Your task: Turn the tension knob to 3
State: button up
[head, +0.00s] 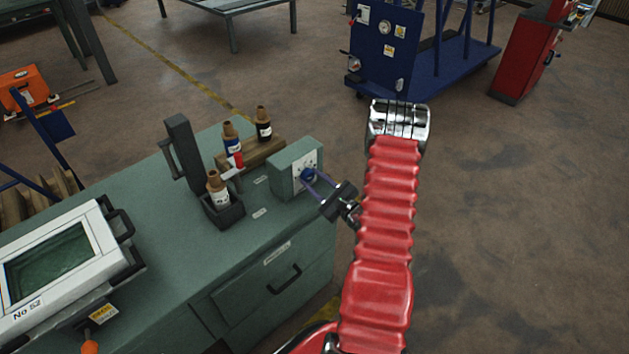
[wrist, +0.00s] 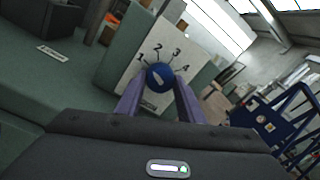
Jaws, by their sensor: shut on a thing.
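The tension knob (wrist: 160,76) is a round blue knob on the white dial face (wrist: 138,78) of a grey-green box (head: 283,178). The numbers 1, 2, 3 and 4 run in an arc above it from left to right, with tick lines. A small pale mark shows on the knob, but I cannot tell for certain which number it points to. My gripper (wrist: 160,84) has its two purple fingers on either side of the knob and is shut on it. In the head view my gripper (head: 310,177) reaches the box from the right.
The box stands on the right end of a green workbench (head: 215,255) with a drawer. Left of it are bottles (head: 264,124) on a wooden block, a dark holder (head: 222,209), a dark upright post (head: 183,150) and a white-framed monitor (head: 60,255).

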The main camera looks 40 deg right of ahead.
jog(key=m, duration=0.6)
jog(key=shift+m, duration=0.4)
jog(key=m, duration=0.6)
jog(key=shift+y, duration=0.4)
jog(key=shift+d, duration=0.1)
jog(key=o, duration=1.1)
jog(key=shift+c, duration=0.2)
jog(key=shift+r, duration=0.1)
jog(key=s, duration=1.3)
jog(key=shift+s+r, duration=0.3)
jog(key=shift+s, duration=0.1)
jog(key=shift+d, duration=0.1)
